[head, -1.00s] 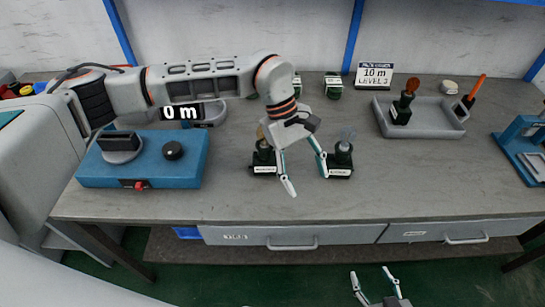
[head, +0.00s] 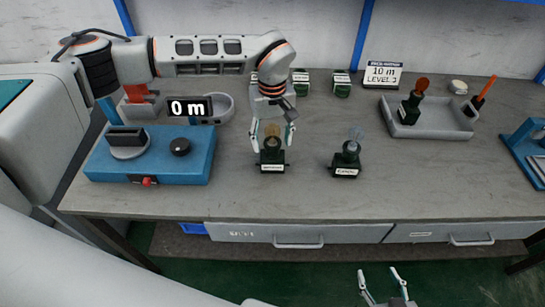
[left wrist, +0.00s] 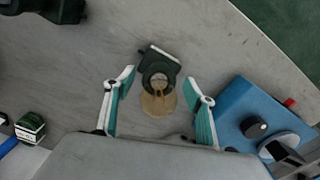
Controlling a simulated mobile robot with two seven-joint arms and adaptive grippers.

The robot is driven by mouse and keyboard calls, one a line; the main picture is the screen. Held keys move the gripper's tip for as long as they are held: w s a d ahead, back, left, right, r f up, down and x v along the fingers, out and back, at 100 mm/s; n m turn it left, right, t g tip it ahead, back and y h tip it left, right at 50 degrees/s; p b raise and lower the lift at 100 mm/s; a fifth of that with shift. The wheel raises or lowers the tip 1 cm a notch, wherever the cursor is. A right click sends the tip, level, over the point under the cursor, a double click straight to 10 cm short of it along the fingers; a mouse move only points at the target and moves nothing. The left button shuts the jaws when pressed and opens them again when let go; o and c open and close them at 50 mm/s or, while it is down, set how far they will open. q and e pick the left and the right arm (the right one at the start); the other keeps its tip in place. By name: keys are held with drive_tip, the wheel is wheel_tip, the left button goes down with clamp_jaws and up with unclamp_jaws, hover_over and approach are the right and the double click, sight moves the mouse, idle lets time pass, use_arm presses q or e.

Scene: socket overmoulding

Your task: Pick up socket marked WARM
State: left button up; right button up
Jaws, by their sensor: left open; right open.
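A dark green socket holding an amber bulb (head: 272,158) stands upright on the bench; its front label is too small to read for certain. A similar socket with a clear bulb (head: 347,164) stands to its right. My left gripper (head: 272,146) points down over the amber one, open, with a finger on either side of the bulb. In the left wrist view, the amber-bulb socket (left wrist: 158,70) sits between the open fingertips, with a gap on each side. My right gripper (head: 379,272) is open and empty, low in front of the bench.
A blue tester (head: 190,165) stands left, with a "0 m" display (head: 190,108) behind it. A grey tray (head: 433,128) at right holds a socket with an orange-red bulb (head: 421,86). Two small green containers (head: 341,84) stand at the back. Bench space right of the clear-bulb socket is free.

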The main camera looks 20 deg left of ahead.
use_arm(q)
drive_tip(key=shift+d+f, duration=0.1)
drive_tip(key=shift+f, duration=0.7)
clamp_jaws()
drive_tip(key=shift+r, duration=0.1)
